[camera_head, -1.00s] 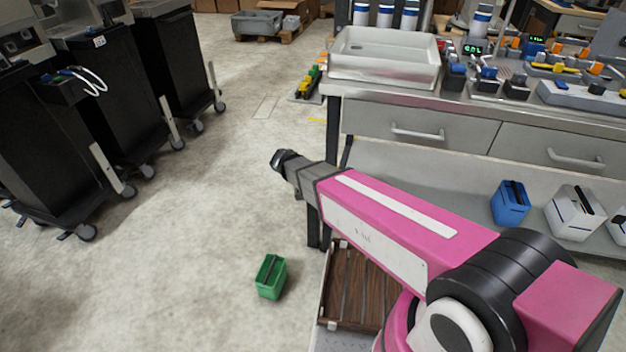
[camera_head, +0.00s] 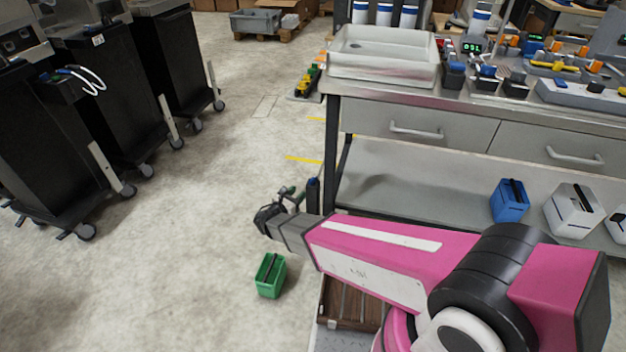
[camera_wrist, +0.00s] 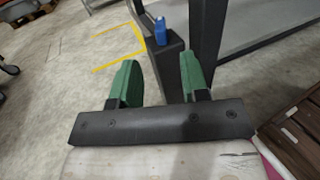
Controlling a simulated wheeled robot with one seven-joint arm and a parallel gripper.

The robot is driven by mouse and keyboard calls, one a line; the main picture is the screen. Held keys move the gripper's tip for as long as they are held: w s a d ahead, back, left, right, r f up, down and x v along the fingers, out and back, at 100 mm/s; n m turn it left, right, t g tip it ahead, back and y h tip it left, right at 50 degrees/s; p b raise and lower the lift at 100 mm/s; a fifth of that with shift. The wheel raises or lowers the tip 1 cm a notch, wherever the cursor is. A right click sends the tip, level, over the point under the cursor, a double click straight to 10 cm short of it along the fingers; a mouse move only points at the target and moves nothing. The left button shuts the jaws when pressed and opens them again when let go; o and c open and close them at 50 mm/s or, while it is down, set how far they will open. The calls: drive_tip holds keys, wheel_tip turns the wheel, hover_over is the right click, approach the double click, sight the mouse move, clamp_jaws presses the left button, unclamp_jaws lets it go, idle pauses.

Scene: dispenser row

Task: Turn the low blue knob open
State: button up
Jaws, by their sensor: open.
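A blue knob (camera_wrist: 160,31) sticks up from a dark grey post (camera_wrist: 168,62) in the wrist view. In the head view the post (camera_head: 313,197) stands low by the workbench's left leg, with a small blue spot on its top. My gripper (camera_wrist: 160,80) has two green fingers, spread apart and empty. In the wrist view the knob lies ahead of the fingertips, roughly between them, and does not appear to be touched. In the head view the fingers of my gripper (camera_head: 288,193) point toward the post. The knob's lower side is not clear.
The workbench (camera_head: 400,95) stands on the right with a grey tray (camera_head: 383,65) on top. A green bin (camera_head: 270,276) is on the floor below my arm. Blue (camera_head: 509,202) and white (camera_head: 574,212) bins sit on the lower shelf. Floor to the left is clear up to black carts (camera_head: 115,105).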

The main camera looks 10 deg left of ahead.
sight(310, 182)
drive_tip(key=x, duration=1)
drive_tip(key=shift+w+d, duration=0.25)
clamp_jaws()
